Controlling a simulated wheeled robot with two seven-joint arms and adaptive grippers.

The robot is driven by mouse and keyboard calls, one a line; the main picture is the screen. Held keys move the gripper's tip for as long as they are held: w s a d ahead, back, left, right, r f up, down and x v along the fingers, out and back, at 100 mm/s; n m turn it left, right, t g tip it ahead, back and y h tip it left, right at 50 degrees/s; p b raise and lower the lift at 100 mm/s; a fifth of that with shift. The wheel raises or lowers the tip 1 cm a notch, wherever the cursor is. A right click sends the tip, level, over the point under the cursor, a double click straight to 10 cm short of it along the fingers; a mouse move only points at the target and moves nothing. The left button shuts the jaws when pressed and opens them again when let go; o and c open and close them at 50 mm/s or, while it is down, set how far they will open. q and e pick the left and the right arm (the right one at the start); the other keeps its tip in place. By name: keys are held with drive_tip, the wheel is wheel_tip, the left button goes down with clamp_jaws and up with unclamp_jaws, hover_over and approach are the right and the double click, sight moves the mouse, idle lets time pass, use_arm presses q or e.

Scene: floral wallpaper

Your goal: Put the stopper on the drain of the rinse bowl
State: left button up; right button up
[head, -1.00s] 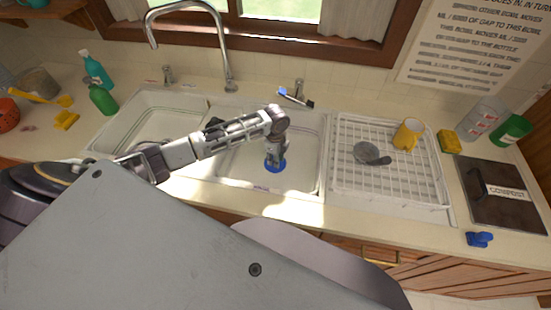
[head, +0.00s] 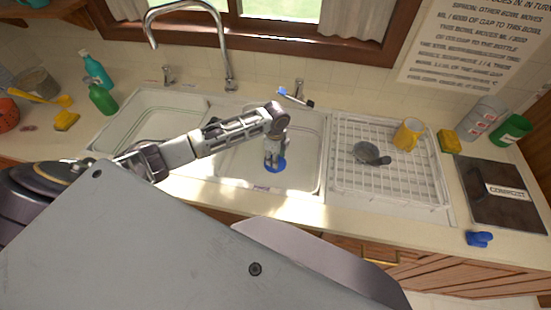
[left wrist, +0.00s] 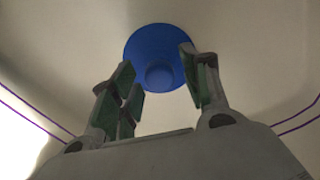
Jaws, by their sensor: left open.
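The blue stopper (head: 276,167) is a round disc lying on the floor of the right sink bowl (head: 302,180). In the left wrist view the stopper (left wrist: 150,45) shows its round centre knob. My left gripper (head: 272,163) points down into this bowl, just above the stopper. In the left wrist view its green-padded fingers (left wrist: 158,80) are spread apart with nothing between them, and the stopper lies beyond the tips. No drain opening shows in this bowl; I cannot tell whether the stopper covers it. My right gripper is out of view.
Another bowl (head: 118,125) lies to the left, partly behind my arm. A tall faucet (head: 229,60) stands behind the bowls. A white dish rack (head: 385,190) on the right holds a yellow mug (head: 407,134) and a grey strainer-like item (head: 367,152). Bottles stand at both counter ends.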

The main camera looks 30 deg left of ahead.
use_arm(q)
wheel_tip(320, 180, up, 11)
idle(0.6)
idle(0.6)
